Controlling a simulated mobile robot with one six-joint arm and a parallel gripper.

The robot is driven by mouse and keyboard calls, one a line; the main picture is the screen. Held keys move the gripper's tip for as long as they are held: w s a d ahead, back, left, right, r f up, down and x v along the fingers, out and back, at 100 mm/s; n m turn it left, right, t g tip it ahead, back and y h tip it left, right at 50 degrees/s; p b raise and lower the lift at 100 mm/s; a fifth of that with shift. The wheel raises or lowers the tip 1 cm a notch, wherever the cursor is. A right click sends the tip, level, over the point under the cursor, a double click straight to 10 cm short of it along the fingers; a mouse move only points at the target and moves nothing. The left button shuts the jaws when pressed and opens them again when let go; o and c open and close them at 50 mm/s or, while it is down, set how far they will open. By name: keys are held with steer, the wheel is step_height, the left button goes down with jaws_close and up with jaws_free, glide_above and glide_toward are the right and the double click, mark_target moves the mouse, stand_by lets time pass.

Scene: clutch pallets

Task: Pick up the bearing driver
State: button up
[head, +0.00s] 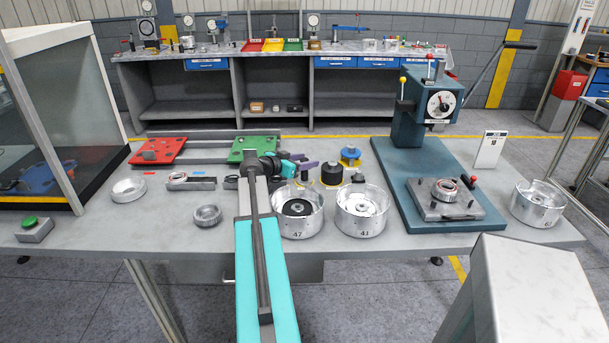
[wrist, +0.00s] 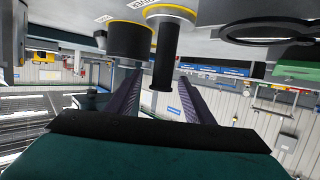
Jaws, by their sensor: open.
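In the wrist view, which looks upside down, a dark upright handle on a round, yellow-ringed base is what I take as the bearing driver (wrist: 164,55). Its free end shows between the two fingers of my gripper (wrist: 157,80), with gaps on both sides. The gripper is open and empty. In the head view my gripper (head: 310,168) is low over the bench, just left of a dark cylinder with a yellow band (head: 331,174) and a blue piece with a yellow ring (head: 350,157). I cannot tell which head-view piece is the driver.
Two metal housings (head: 298,222) (head: 360,225) stand in front of the gripper. A teal press (head: 430,175) stands to the right. Red (head: 160,152) and green (head: 250,147) pallets lie at the left. A black cylinder (wrist: 128,42) is close beside the handle in the wrist view.

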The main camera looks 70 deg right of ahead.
jaws_close()
stand_by(0.3)
stand_by(1.2)
